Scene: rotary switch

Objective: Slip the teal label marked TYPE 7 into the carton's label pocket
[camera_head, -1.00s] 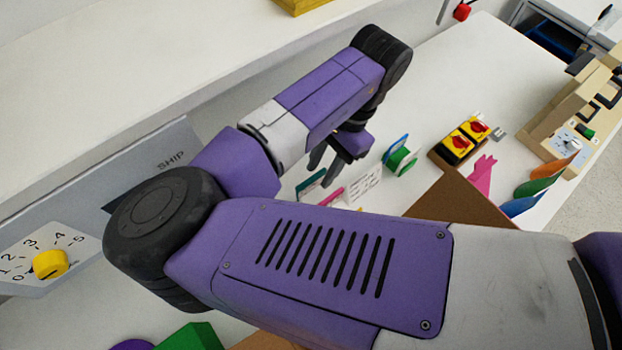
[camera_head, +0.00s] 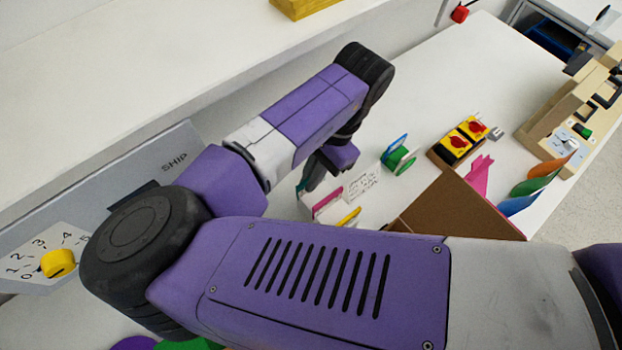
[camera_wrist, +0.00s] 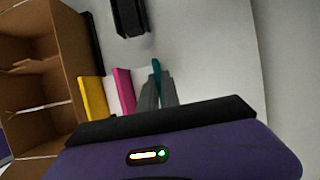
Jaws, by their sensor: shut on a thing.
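The teal label (camera_wrist: 156,68) stands on edge between the fingers of my gripper (camera_wrist: 157,82) in the wrist view. My gripper is shut on it. In the head view my gripper (camera_head: 309,181) covers most of the teal label (camera_head: 300,185), and its TYPE 7 marking cannot be read. The brown carton (camera_head: 460,204) is partly behind my arm in the head view. In the wrist view a cardboard box with open compartments (camera_wrist: 36,84) stands at the left. I cannot make out a label pocket.
A pink label (camera_wrist: 124,90) and a yellow label (camera_wrist: 92,98) stand beside the teal one.

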